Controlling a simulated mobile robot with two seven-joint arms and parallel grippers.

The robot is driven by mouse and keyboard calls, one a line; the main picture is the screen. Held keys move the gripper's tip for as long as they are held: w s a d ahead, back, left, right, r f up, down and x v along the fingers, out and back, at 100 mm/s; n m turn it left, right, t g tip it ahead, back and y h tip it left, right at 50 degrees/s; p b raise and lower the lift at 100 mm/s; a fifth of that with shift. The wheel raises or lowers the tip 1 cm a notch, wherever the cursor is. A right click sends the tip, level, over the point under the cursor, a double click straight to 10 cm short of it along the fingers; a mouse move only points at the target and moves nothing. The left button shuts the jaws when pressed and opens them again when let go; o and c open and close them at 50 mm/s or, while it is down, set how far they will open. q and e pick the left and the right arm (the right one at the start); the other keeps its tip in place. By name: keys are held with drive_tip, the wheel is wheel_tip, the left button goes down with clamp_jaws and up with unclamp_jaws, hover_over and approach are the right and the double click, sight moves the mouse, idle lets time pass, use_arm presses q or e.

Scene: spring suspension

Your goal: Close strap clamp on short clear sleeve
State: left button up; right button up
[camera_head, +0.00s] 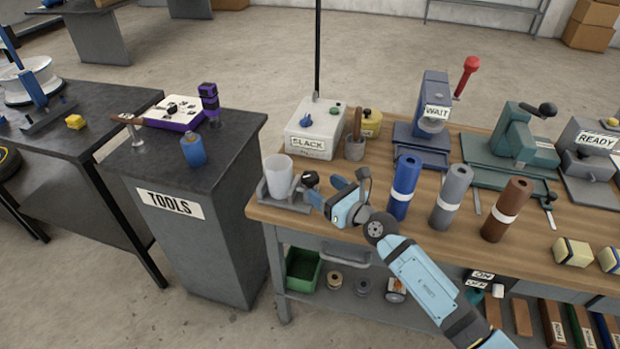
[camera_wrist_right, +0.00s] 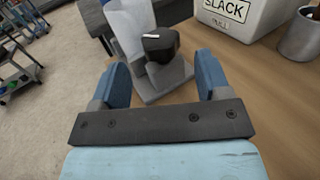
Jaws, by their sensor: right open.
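The short clear sleeve (camera_head: 279,174) is a translucent whitish cylinder standing upright in a grey clamp base (camera_head: 268,197) at the bench's left end. It also shows at the top of the right wrist view (camera_wrist_right: 128,22). A black clamp knob (camera_head: 310,179) sits just right of the sleeve; in the right wrist view the knob (camera_wrist_right: 160,43) is beyond and between my blue fingertips. My right gripper (camera_head: 327,189) is open, with a finger to each side of the clamp's knob end and no visible grip on it. The strap itself is not clearly distinguishable. My left gripper is not in view.
A white SLACK box (camera_head: 314,127) and a grey cup (camera_head: 354,149) stand behind. Blue (camera_head: 403,188), grey (camera_head: 451,197) and brown (camera_head: 506,209) cylinders stand right of my gripper. The TOOLS cabinet (camera_head: 195,245) is left across a gap. The bench's front edge is close to the clamp.

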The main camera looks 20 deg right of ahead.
sight(316, 182)
drive_tip(key=x, duration=0.4)
drive_tip(key=shift+w+a, duration=0.15)
drive_tip(key=shift+w, duration=0.15)
drive_tip(key=shift+w+a, duration=0.25)
drive_tip(key=shift+w, duration=0.35)
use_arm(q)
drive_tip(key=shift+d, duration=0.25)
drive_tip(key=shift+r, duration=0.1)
